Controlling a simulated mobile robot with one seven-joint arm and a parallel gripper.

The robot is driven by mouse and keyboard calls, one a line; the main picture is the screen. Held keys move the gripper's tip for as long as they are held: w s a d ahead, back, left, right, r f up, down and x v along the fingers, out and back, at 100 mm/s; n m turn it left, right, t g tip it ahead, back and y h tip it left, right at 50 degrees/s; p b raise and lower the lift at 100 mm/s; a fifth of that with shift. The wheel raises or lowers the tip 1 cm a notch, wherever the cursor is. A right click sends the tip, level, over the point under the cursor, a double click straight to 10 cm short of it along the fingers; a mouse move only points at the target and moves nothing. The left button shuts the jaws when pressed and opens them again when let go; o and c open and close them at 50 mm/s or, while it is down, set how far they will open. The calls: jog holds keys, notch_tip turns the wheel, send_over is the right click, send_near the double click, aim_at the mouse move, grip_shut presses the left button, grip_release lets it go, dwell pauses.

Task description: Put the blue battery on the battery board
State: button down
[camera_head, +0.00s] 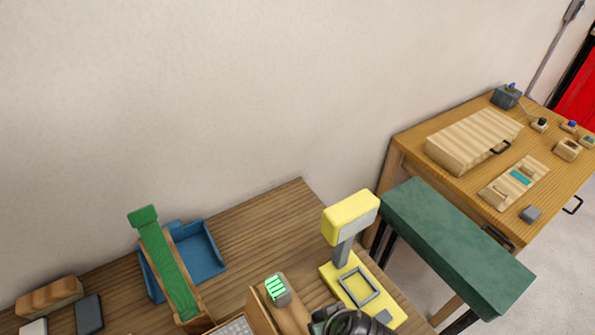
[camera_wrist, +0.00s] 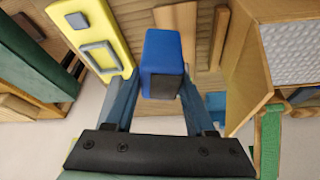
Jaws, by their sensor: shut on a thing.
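The blue battery (camera_wrist: 162,50), a blue block with a dark grey patch on its near end, sits between the two fingers of my gripper (camera_wrist: 162,86) in the wrist view. The gripper is shut on it. In the head view only a dark part of my gripper (camera_head: 348,322) shows at the bottom edge, beside the yellow stand, and the battery cannot be made out there. A small wooden board (camera_head: 497,197) with a teal strip lies on the right-hand table; I cannot tell for certain whether it is the battery board.
A yellow stand (camera_head: 350,212) with a grey square frame on its base is close to my gripper, also in the wrist view (camera_wrist: 75,18). A green slide (camera_head: 165,262) and blue tray (camera_head: 205,258) are left. A dark green bench (camera_head: 455,245) stands before the right-hand table (camera_head: 420,140).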

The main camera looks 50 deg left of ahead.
jog(key=s+a+n+g, duration=0.1)
jog(key=s+a+n, duration=0.1)
jog(key=a+n, duration=0.1)
jog(key=p, duration=0.1)
send_over(307, 331)
jog(key=s+d, duration=0.1)
jog(key=shift+s+d+f, duration=0.1)
jog(key=shift+f, duration=2.2)
jog(key=shift+s+f, duration=0.1)
jog(key=shift+f, duration=2.2)
jog(key=shift+f, duration=0.1)
jog(key=shift+c, duration=1.2)
grip_release()
jog(key=v, duration=1.2)
jog(key=shift+w+d, duration=0.1)
jog(key=shift+w, duration=0.1)
